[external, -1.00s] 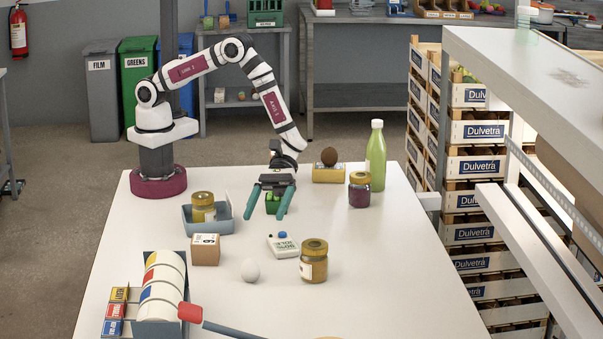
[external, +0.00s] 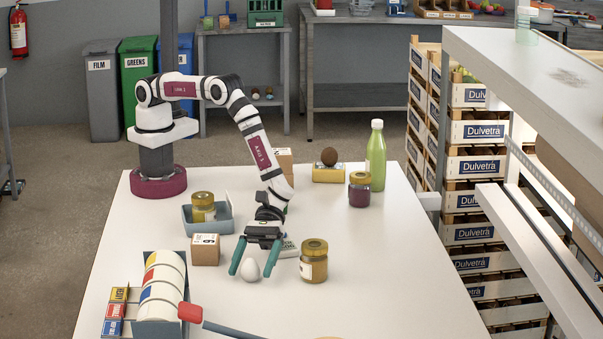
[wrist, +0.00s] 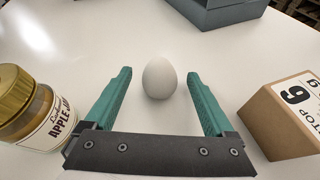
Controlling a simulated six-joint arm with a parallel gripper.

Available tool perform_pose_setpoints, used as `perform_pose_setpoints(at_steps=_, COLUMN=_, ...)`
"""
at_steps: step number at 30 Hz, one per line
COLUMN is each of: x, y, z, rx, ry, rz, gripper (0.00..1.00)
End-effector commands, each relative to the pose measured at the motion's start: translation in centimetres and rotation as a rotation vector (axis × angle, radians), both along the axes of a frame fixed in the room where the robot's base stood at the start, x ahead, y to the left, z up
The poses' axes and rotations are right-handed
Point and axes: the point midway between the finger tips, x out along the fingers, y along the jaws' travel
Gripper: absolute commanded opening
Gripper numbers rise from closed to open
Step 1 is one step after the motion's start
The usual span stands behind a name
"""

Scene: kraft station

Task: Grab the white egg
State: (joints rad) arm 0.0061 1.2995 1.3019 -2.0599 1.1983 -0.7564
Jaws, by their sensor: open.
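The white egg (external: 250,270) stands on the white table in the external view. In the wrist view the egg (wrist: 159,79) is upright, between and slightly beyond the tips of the two green fingers. My gripper (external: 254,268) is open and low over the table, with a finger to either side of the egg. In the wrist view my gripper (wrist: 160,80) shows clear gaps between each finger and the egg. Nothing is held.
An apple jam jar (external: 313,261) stands close on the right in the external view, and a small cardboard box (external: 205,250) on the left. A grey-blue tray (external: 187,224) with a jar lies behind. A blue holder with coloured discs (external: 160,312) stands at front left.

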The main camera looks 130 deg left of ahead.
Motion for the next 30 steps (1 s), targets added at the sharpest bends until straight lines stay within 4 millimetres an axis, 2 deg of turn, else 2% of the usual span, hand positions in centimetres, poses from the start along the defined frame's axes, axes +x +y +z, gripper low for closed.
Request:
perform_pose_setpoints(at_steps=1, x=0.0, y=0.0, z=0.0, rx=0.0, ry=0.0, rz=0.0, gripper=0.87)
perform_pose_setpoints(at_steps=2, x=0.0, y=0.0, z=0.0, rx=0.0, ry=0.0, rz=0.0, gripper=0.81)
perform_pose_setpoints(at_steps=12, x=0.0, y=0.1, z=0.0, rx=0.0, ry=0.0, rz=0.0, gripper=0.22)
perform_pose_setpoints(at_steps=21, x=0.0, y=0.1, z=0.5, rx=0.0, ry=-0.001, rz=0.0, gripper=0.22)
perform_pose_setpoints(at_steps=25, x=0.0, y=0.1, z=2.1, rx=0.0, ry=-0.002, rz=0.0, gripper=0.22)
perform_pose_setpoints(at_steps=28, x=0.1, y=0.0, z=4.0, rx=0.0, ry=-0.002, rz=0.0, gripper=0.22)
perform_pose_setpoints(at_steps=30, x=-1.0, y=-0.9, z=5.0, rx=0.0, ry=0.001, rz=-0.003, gripper=0.22)
